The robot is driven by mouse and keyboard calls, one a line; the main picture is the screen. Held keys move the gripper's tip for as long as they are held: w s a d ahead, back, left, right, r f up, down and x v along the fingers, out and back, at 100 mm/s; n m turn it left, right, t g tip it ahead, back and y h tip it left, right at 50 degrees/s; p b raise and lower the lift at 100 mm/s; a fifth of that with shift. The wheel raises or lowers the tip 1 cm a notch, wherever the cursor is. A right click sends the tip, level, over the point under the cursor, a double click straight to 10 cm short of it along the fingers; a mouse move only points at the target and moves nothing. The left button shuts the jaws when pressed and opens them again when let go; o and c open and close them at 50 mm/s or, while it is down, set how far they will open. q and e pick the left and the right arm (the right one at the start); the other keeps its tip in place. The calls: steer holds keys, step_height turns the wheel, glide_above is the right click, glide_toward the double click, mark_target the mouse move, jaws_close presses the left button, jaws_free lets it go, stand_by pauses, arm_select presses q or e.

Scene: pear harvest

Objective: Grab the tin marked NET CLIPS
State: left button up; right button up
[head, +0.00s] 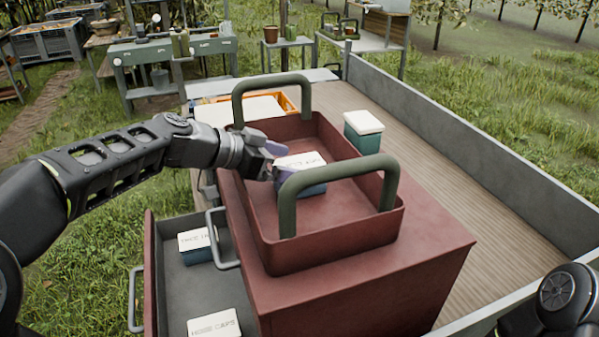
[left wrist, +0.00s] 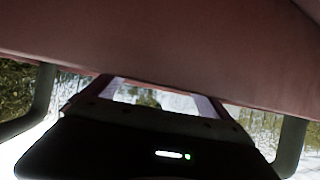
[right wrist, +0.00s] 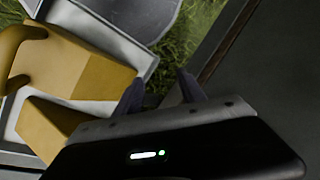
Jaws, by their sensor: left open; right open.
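A tin with a white lid and blue-grey body (head: 302,178) is in the red handled tray (head: 365,238) on top of a red cabinet. Its lid lettering is too small and partly covered to read surely. My left gripper (head: 276,160) is at the tin's left side, its fingers open; the near handle and the fingers hide part of the tin. In the left wrist view the open fingers (left wrist: 158,100) show under a red surface, with no tin visible. My right gripper (right wrist: 162,92) is open and empty in the right wrist view.
An open drawer (head: 175,290) holds a tin lettered like HOSE CAPS (head: 214,324) and another partly legible tin (head: 195,245). The tray's green handles (head: 340,168) rise close to my left gripper. Yellow blocks (right wrist: 75,70) lie near my right gripper.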

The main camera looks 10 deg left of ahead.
arm_select(q)
steer(key=shift+c, duration=0.2)
stand_by(0.4)
steer(key=c, duration=1.8)
